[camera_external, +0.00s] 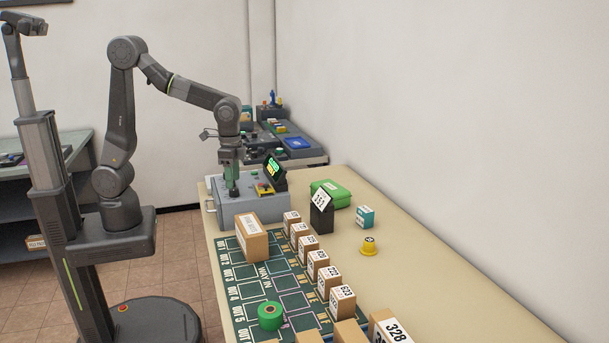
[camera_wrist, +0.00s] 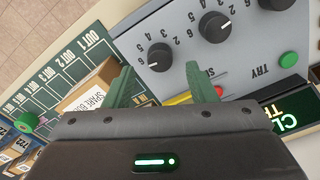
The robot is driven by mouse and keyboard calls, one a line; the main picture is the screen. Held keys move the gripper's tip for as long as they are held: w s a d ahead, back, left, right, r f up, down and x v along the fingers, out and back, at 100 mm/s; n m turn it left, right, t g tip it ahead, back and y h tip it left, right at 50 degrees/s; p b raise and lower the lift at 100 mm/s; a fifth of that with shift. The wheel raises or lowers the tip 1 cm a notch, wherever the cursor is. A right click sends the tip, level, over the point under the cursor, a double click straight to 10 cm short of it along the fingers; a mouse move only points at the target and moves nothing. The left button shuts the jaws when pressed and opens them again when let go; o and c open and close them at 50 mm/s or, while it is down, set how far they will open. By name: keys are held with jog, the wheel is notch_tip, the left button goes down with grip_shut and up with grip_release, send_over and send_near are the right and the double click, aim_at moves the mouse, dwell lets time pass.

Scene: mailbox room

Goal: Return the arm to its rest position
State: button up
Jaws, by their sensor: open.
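My gripper (camera_external: 232,188) is at the end of my raised arm, pointing down over the grey control box (camera_external: 262,206) at the far end of the table. In the wrist view my gripper's two green fingers (camera_wrist: 163,88) are spread apart with nothing between them. Below them in that view are the grey panel with black numbered knobs (camera_wrist: 214,27), a green button (camera_wrist: 288,60) and part of a lit green display (camera_wrist: 296,112). Whether the fingertips touch the box cannot be told.
A cardboard box (camera_external: 251,238) stands close in front of the control box on the green mat (camera_external: 240,291). Several small numbered boxes (camera_external: 318,265) line the mat's right side. A green tape roll (camera_external: 270,315), black sign (camera_external: 322,212), green case (camera_external: 335,194) and yellow object (camera_external: 369,247) stand on the table.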

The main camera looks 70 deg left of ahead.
notch_tip(320, 180, down, 4)
jog(key=shift+r, duration=0.1)
jog(key=o, duration=0.9)
jog(key=shift+r, duration=0.1)
jog(key=shift+o, duration=0.9)
jog(key=shift+r, duration=0.25)
jog(key=a+r+m+p, duration=0.4)
jog(key=r+m+p, duration=0.25)
jog(key=r, duration=0.25)
jog(key=a+r+m+p, duration=0.3)
jog(key=r+m+p, duration=0.35)
jog(key=r, duration=0.35)
notch_tip(320, 180, down, 11)
jog(key=b, duration=0.8)
jog(key=shift+a+r, duration=0.1)
jog(key=shift+r, duration=0.1)
